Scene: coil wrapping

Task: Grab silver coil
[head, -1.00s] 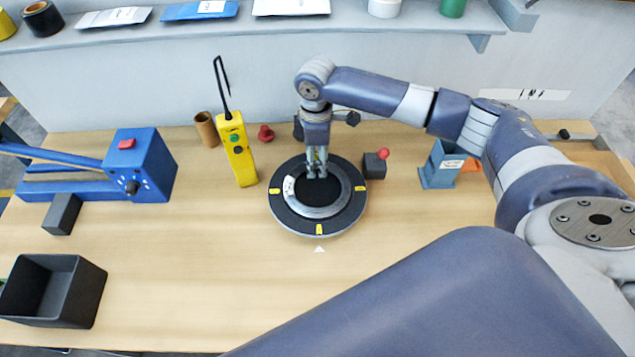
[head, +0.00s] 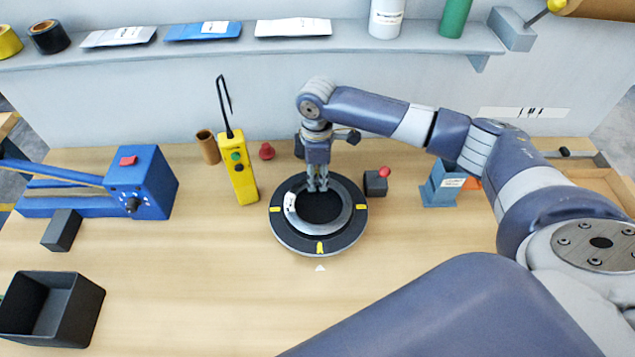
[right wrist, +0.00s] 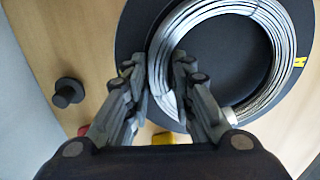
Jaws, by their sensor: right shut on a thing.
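The silver coil (head: 346,218) is a ring of bright wire with a white tag, over the round black turntable (head: 320,247) with yellow marks. My right gripper (head: 317,187) comes down from above at the coil's far side. In the right wrist view, the right gripper (right wrist: 160,68) has its fingers on either side of the coil's band (right wrist: 163,50), shut on it. The coil (right wrist: 283,40) seems slightly above the turntable (right wrist: 210,65); the gap is hard to judge. My left gripper is not in view.
A yellow pendant (head: 238,172), brown tube (head: 208,147) and blue machine (head: 143,182) stand left of the turntable. A dark box with a red button (head: 376,184) and blue-grey holder (head: 441,187) stand right. A black bin (head: 55,308) sits front left. The front middle table is clear.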

